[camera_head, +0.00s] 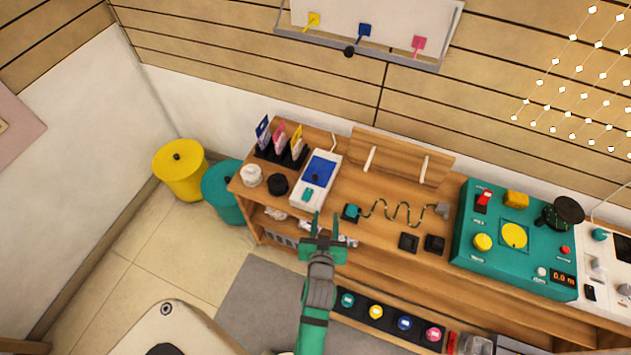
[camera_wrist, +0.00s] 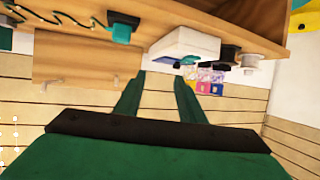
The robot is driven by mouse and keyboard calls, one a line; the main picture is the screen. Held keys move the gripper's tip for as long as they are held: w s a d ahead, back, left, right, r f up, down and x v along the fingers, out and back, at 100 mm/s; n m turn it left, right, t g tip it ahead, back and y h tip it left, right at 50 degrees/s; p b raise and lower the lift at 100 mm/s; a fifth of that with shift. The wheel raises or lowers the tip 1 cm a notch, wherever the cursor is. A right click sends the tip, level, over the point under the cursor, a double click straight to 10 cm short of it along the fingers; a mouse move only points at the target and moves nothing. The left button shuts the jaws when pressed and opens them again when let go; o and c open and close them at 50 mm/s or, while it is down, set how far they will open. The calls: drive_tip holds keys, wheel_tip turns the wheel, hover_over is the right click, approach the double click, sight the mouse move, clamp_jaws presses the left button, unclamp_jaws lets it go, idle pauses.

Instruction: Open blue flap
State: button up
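A white box (camera_head: 305,203) stands on the wooden workbench, left of its middle. A blue flap (camera_head: 320,167) with a small black knob lies flat on its upper part and looks shut. A teal button sits below the flap. My gripper (camera_head: 326,222) is open and empty, just below and right of the box in the head view. In the wrist view my gripper (camera_wrist: 158,80) also shows two separated fingers with nothing between them.
Card holders (camera_head: 281,154), a white knob and a black knob stand left of the box. A wavy wire (camera_head: 400,212) and two black blocks lie to its right. A teal console (camera_head: 510,245) fills the bench's right. Yellow (camera_head: 180,175) and teal (camera_head: 222,193) bins stand left.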

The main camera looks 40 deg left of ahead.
drive_tip(key=n+g, duration=0.1)
approach(315, 177)
drive_tip(key=shift+y, duration=0.3)
drive_tip(key=x, duration=0.7)
drive_tip(key=shift+w+f, duration=0.1)
drive_tip(key=shift+f, duration=0.15)
drive_tip(key=shift+c, duration=0.6)
drive_tip(key=shift+d, duration=0.1)
clamp_jaws()
